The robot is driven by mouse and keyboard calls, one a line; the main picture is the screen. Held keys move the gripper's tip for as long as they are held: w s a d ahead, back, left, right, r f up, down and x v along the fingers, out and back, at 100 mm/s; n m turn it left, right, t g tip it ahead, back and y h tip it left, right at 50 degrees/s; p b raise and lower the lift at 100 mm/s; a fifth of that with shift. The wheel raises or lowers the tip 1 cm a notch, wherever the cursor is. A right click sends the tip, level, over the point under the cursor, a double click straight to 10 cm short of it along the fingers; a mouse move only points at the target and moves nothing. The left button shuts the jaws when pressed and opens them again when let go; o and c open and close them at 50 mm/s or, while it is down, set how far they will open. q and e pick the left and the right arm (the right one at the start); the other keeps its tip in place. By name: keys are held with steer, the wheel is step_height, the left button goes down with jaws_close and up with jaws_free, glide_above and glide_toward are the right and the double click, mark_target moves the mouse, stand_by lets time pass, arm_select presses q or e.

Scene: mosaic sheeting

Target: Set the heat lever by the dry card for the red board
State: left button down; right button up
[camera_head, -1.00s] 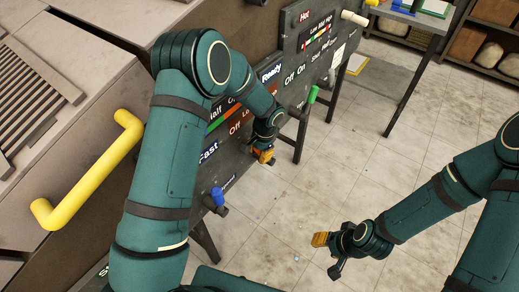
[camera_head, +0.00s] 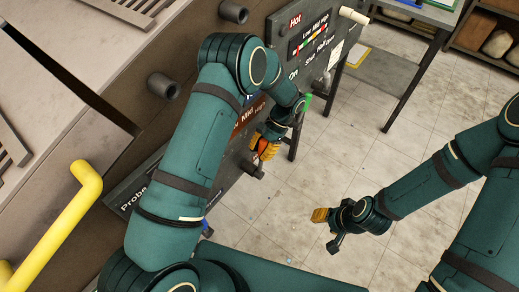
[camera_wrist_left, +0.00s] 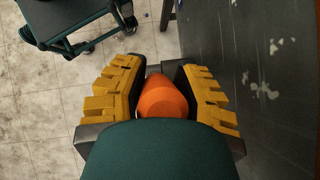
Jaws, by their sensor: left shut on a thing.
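My left gripper (camera_head: 266,150) is shut on an orange lever knob (camera_head: 262,146) at the front edge of the dark control panel. The orange knob (camera_wrist_left: 162,97) also shows between the yellow finger pads in the left wrist view. Above it, a brown-red scale (camera_head: 248,116) reads "Mid High"; its left part is hidden behind my left arm. A small pale card (camera_head: 336,55) hangs on the panel's far part, its text too small to read. I cannot make out a red board. My right gripper (camera_head: 328,228) is open and empty above the floor.
A green lever (camera_head: 307,102) and a white lever (camera_head: 354,16) stick out farther along the panel. A "Hot" gauge (camera_head: 314,38) is on the upper panel. A yellow handle (camera_head: 58,222) is at left. Tiled floor (camera_head: 300,210) lies free between my arms.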

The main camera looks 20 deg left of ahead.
arm_select(q)
steer(key=shift+f, duration=0.1)
stand_by(0.3)
steer(key=c, duration=0.6)
jaws_free()
steer(key=shift+c, duration=0.2)
steer(key=v, duration=1.2)
steer(key=shift+w+f, duration=0.1)
